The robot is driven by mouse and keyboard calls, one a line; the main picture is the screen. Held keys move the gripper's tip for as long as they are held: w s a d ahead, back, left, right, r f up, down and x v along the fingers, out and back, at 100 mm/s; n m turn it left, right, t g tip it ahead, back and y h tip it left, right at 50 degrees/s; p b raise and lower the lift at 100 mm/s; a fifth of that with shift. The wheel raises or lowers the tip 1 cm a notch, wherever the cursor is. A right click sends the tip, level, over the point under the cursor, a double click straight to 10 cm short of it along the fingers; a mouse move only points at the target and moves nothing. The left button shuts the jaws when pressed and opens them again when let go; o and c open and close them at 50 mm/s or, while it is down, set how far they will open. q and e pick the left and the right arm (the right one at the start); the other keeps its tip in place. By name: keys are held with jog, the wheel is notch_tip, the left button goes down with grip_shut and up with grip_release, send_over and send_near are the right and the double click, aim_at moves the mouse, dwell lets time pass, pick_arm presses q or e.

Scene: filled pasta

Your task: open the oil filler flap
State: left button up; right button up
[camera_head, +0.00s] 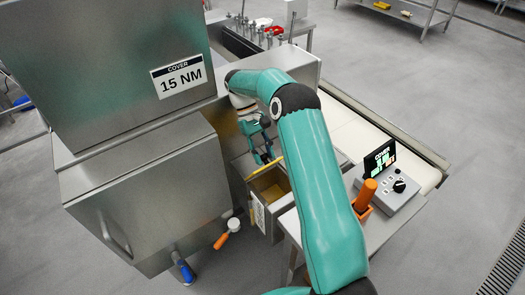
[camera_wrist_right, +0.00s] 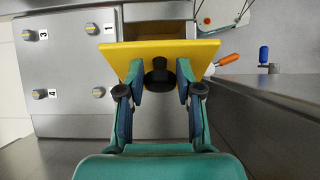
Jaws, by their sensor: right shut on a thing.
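The yellow oil filler flap (camera_wrist_right: 130,62) fills the upper middle of the right wrist view, with a black knob (camera_wrist_right: 159,74) on its face. My right gripper (camera_wrist_right: 161,76) has its two fingers closed around that knob. In the head view the flap (camera_head: 265,167) shows almost edge-on as a thin yellow strip, raised at the edge of an open box (camera_head: 262,212) with a yellowish inside. My right gripper (camera_head: 265,155) is just behind the flap there. The wrist view shows part of the box's brown inside (camera_wrist_right: 158,27) beyond the flap. My left gripper is not in view.
A machine with a "15 NM" cover (camera_head: 182,78) stands left of the gripper. A blue handle (camera_head: 184,270) sticks out low. Numbered bolts (camera_wrist_right: 92,29) sit beside the flap.

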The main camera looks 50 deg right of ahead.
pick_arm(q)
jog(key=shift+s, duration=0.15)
pick_arm(e)
jog(key=o, duration=0.9)
jog(key=shift+w+a+f, duration=0.1)
jog(key=shift+w+f, duration=0.05)
jog(key=shift+w, duration=0.45)
jog(key=shift+c, duration=0.2)
jog(key=shift+w+r, duration=0.1)
jog(key=shift+r, duration=0.3)
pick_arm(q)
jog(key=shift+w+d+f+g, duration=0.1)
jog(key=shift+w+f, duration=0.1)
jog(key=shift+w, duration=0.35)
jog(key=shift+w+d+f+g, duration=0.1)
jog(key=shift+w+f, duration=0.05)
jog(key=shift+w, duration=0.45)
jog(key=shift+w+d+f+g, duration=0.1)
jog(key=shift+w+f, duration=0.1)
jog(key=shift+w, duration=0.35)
pick_arm(e)
jog(key=s+r+v, duration=0.1)
jog(key=v, duration=0.6)
jog(key=shift+r, duration=0.25)
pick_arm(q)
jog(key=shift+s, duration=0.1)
pick_arm(e)
jog(key=shift+s, duration=0.2)
